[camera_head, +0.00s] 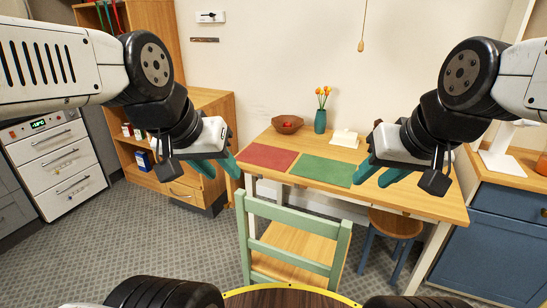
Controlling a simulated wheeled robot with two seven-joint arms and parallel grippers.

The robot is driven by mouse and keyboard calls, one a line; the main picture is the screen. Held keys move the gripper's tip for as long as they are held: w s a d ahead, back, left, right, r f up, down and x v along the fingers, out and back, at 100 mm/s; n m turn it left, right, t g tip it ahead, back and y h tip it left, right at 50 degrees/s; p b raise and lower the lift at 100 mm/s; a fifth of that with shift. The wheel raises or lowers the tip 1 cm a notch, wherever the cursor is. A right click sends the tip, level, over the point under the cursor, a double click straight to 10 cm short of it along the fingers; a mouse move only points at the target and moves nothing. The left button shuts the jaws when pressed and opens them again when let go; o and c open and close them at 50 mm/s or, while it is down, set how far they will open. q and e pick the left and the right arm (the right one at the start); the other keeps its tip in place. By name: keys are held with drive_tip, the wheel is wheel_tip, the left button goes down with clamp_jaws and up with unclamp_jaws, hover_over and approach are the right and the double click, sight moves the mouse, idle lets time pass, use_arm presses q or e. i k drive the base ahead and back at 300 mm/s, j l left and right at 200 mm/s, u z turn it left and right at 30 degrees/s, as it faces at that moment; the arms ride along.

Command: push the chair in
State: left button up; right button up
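A green-framed chair (292,216) with a pale wooden seat (300,243) stands at the near side of a wooden table (420,196). Its backrest is towards me, and its lower legs are hidden. My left gripper (222,166) is above and to the left of the backrest, with its teal fingers apart and nothing between them. My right gripper (378,176) is to the right of the backrest, over the table in the picture, with its teal fingers apart and empty. Neither gripper appears to touch the chair.
A stool (396,224) stands under the table's right part. A blue cabinet (490,245) is at right. Floor at left is clear.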

sight(296, 247)
drive_tip(key=k+l+z, duration=0.15)
drive_tip(key=k, duration=0.2)
drive_tip(key=l+u, duration=0.25)
drive_tip(key=l, duration=1.4)
drive_tip(key=i, duration=0.05)
